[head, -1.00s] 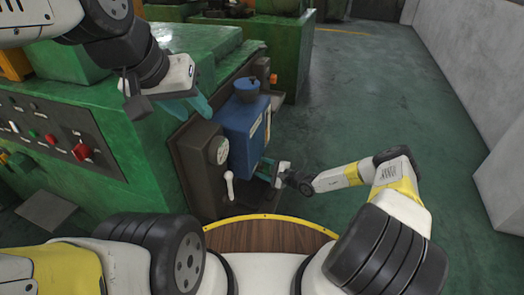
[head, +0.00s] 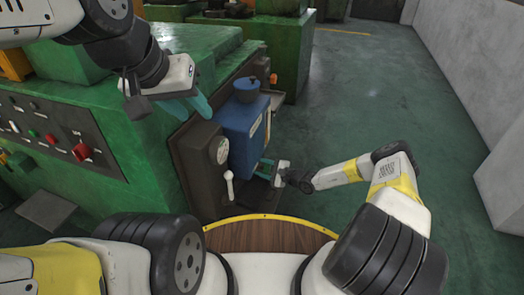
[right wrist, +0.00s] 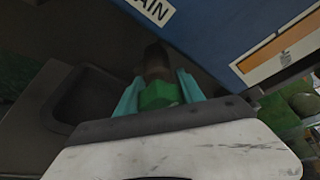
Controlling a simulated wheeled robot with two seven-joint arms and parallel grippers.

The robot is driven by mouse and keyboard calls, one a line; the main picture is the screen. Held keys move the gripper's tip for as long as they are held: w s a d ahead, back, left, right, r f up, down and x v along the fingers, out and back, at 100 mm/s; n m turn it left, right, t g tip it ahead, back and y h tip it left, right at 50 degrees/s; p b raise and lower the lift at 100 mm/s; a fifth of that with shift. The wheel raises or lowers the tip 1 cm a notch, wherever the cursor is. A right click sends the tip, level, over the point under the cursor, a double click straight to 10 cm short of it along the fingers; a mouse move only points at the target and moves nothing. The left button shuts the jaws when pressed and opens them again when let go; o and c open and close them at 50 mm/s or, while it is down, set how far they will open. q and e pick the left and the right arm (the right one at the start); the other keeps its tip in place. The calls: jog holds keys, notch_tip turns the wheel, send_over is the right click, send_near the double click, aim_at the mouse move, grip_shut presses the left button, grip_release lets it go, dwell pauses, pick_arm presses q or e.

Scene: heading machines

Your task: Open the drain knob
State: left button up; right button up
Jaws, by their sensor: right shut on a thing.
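The drain knob (right wrist: 160,94) is a green block-like knob on a dark stem, below a white label whose visible letters read "AIN" on the blue tank. In the right wrist view, the teal fingers of my right gripper (right wrist: 157,92) stand on both sides of the knob, shut on it. In the head view my right gripper (head: 265,168) is low beside the blue tank (head: 244,130), and the knob is hard to make out there. My left gripper (head: 192,108) hangs empty over the green machine, its teal fingers apart.
The green machine (head: 130,150) with its button panel fills the left. A dark unit with a gauge (head: 222,150) and a white-knobbed lever (head: 229,180) adjoins the tank. A dark tray (right wrist: 85,100) lies beside the knob. The floor (head: 390,100) to the right is clear.

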jog(key=m+g, duration=0.1)
jog(key=m, duration=0.2)
jog(key=shift+g, duration=0.4)
jog(key=m+g, duration=0.2)
jog(key=m, duration=0.1)
jog(key=shift+s+a+f, duration=0.1)
jog(key=shift+s, duration=0.05)
jog(key=m+g+y, duration=0.1)
jog(key=m+g, duration=0.1)
jog(key=m, duration=0.1)
jog(key=shift+s, duration=0.1)
jog(key=shift+s+m+g+y, duration=0.1)
jog(key=shift+m+g+y, duration=0.4)
jog(key=shift+m+g, duration=0.65)
jog(key=shift+m, duration=0.25)
jog(key=o, duration=1.1)
jog(key=shift+c, duration=0.2)
